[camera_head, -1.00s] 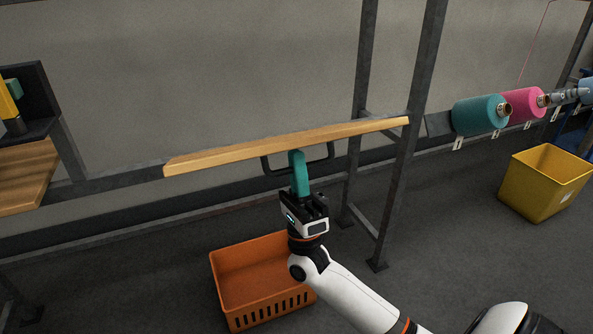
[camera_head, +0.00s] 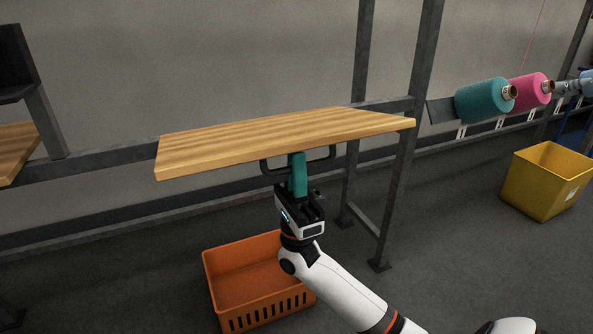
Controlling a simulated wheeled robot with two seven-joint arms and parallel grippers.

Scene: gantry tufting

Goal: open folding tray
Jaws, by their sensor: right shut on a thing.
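The folding tray (camera_head: 270,138) is a wooden board on the grey metal frame, seen in the head view at the middle. Its top surface shows and it tilts toward me. A dark handle (camera_head: 325,156) hangs under its front edge. My right gripper (camera_head: 298,172), with teal fingers, is shut on the handle from below. The fingers hide the middle of the handle. My left gripper is not in view.
An orange crate (camera_head: 212,278) stands on the floor below the tray. A yellow bin (camera_head: 535,188) stands at the right. Teal (camera_head: 483,101) and pink (camera_head: 528,92) yarn cones sit on a rail at the upper right. A grey post (camera_head: 405,150) stands beside the tray's right end.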

